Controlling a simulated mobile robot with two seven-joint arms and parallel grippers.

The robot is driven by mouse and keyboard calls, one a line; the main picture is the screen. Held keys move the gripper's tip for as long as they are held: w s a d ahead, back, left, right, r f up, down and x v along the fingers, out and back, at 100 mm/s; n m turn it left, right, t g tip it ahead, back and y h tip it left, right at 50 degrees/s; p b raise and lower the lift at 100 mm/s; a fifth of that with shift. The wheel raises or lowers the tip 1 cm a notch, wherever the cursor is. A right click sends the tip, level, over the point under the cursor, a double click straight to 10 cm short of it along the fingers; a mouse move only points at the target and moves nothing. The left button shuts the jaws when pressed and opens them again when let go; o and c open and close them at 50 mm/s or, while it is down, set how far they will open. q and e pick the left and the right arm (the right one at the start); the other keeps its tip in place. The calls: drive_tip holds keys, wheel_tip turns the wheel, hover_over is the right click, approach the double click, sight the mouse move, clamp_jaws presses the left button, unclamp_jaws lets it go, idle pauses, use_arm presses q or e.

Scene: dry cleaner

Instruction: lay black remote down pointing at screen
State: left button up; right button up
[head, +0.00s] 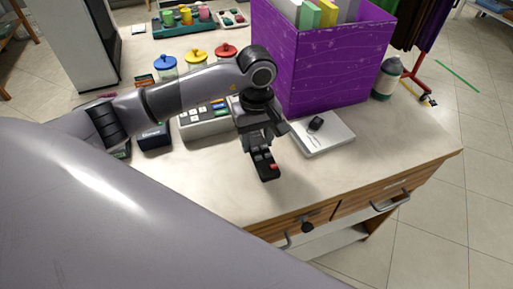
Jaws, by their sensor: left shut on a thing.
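The black remote (266,171), with a red button near its lower end, hangs just below my left gripper (262,146). My left gripper is shut on it, over the front part of the pale counter (215,187). The fingers hide the remote's upper part. I cannot tell whether its lower end touches the counter. No screen can be made out clearly. My right gripper is not in view.
A purple box (335,65) with folders stands behind right of the gripper. A white pad (330,139) with a small black object (316,123) lies right. A keyed device (204,122) and lidded jars (196,57) stand behind left. The front right counter is clear.

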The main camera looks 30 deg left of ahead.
sight(256, 142)
use_arm(q)
wheel_tip(256, 142, up, 16)
drive_tip(key=shift+f, duration=0.25)
